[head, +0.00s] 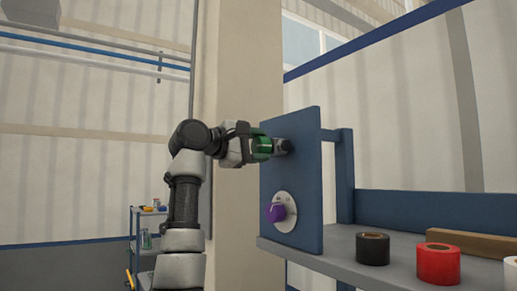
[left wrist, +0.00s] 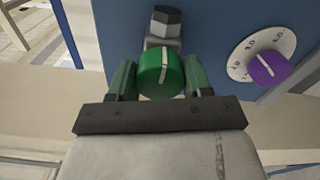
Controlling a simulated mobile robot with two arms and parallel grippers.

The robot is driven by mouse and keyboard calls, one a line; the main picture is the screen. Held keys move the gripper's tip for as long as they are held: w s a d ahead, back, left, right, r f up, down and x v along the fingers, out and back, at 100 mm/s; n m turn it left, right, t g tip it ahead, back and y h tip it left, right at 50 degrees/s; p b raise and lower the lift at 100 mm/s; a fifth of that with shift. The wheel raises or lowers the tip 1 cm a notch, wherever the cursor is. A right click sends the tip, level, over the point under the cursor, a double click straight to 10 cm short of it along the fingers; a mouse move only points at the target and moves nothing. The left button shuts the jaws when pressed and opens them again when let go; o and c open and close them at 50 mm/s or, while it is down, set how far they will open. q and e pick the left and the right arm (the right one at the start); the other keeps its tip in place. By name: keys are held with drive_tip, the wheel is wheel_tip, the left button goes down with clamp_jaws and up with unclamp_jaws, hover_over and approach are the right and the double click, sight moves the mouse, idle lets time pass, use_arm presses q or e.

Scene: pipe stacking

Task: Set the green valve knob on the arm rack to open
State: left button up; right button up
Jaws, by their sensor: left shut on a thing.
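The green valve knob (left wrist: 162,75) is a round knob with a white pointer line, on a grey fitting with a dark cap (left wrist: 166,22) on the blue panel (head: 305,170). The pointer line runs nearly upright in the left wrist view. My left gripper (head: 265,148) reaches the panel's upper part from the left. Its two green fingers (left wrist: 160,80) are closed on the knob's sides, which they partly hide. I see no open or closed marking beside the green knob. My right gripper is out of view.
A purple knob (head: 276,213) on a white marked dial (head: 287,208) sits lower on the panel. A grey shelf (head: 335,250) to the right bears a black roll (head: 372,249), a red roll (head: 438,264) and a wooden bar (head: 470,243). A blue shelf cart stands behind at left.

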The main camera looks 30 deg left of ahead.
use_arm(q)
drive_tip(key=shift+f, duration=0.1)
idle(0.4)
drive_tip(key=o, duration=0.9)
drive_tip(key=shift+a, duration=0.1)
drive_tip(key=shift+s, duration=0.1)
drive_tip(key=shift+s+a, duration=0.1)
drive_tip(key=shift+s, duration=0.1)
drive_tip(key=b+v, duration=0.5)
drive_tip(key=v, duration=0.5)
drive_tip(key=shift+s, duration=0.2)
drive_tip(key=shift+a, duration=0.1)
